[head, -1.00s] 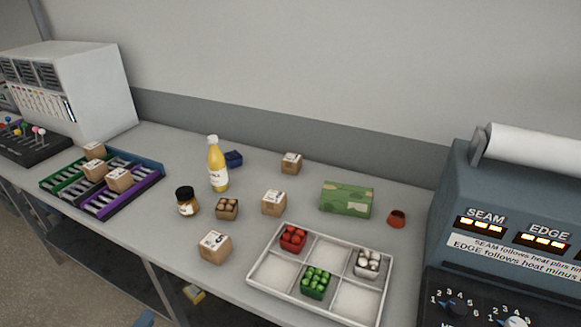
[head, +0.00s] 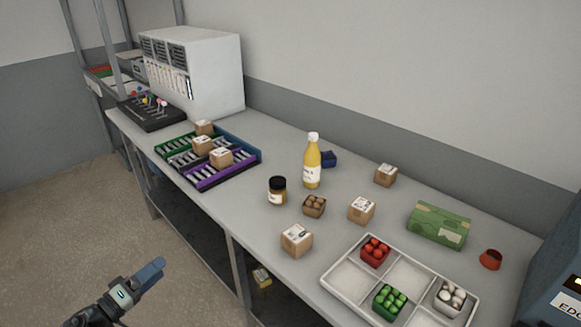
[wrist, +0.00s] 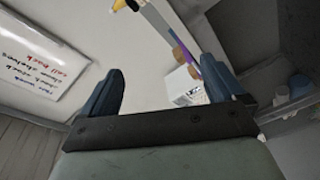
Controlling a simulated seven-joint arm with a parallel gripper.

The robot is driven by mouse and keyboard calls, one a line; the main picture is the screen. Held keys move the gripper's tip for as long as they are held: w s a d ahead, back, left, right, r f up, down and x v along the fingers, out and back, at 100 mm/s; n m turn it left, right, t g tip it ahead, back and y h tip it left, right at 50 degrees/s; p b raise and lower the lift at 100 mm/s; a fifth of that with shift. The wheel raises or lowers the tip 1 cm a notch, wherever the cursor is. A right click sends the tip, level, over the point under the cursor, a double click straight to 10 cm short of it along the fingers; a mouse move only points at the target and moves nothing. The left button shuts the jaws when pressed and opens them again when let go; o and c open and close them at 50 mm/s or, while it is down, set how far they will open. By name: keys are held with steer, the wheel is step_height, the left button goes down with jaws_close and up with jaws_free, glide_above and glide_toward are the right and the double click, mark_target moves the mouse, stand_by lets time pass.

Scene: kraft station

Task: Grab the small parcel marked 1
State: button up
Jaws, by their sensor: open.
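Several small brown parcels with white labels are in the head view; I cannot read which is marked 1. On the table are a front parcel (head: 297,241), a middle parcel (head: 361,210) and a back parcel (head: 386,175). Three more sit on the roller racks: a rear one (head: 204,127), a middle one (head: 202,146) and a front one (head: 221,157). My gripper (head: 151,272) is at lower left, off the table's front edge and apart from every parcel. In the wrist view my gripper (wrist: 160,88) is open with nothing held between its fingers.
A yellow bottle (head: 312,165), a dark-lidded jar (head: 277,192) and an open box of brown items (head: 314,206) stand mid-table. A white divided tray (head: 345,275) holds punnets at the front right. A green carton (head: 438,226) is behind it. Bare tabletop lies left of the jar.

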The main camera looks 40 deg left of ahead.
steer(key=w+a+r+n+g, duration=0.25)
steer(key=w+a+g, duration=0.25)
steer(key=w, duration=0.4)
steer(key=w+a+r+n+g, duration=0.1)
steer(key=w+a+r+g, duration=0.3)
steer(key=w, duration=0.5)
steer(key=w+a+r+n+g+y, duration=0.2)
steer(key=w+r+g+y, duration=0.4)
steer(key=w+r, duration=1.35)
steer(key=g+h, duration=0.3)
steer(key=h, duration=0.6)
glide_above(387, 169)
step_height(387, 169, down, 10)
steer(key=r, duration=0.1)
steer(key=shift+m, duration=0.45)
steer(key=f, duration=0.8)
steer(key=shift+w+a+f, duration=0.15)
steer(key=shift+a+f, duration=0.25)
steer(key=shift+d+f, duration=0.2)
steer(key=shift+f, duration=1.15)
steer(key=shift+d+f, duration=0.2)
steer(key=shift+f, duration=1.1)
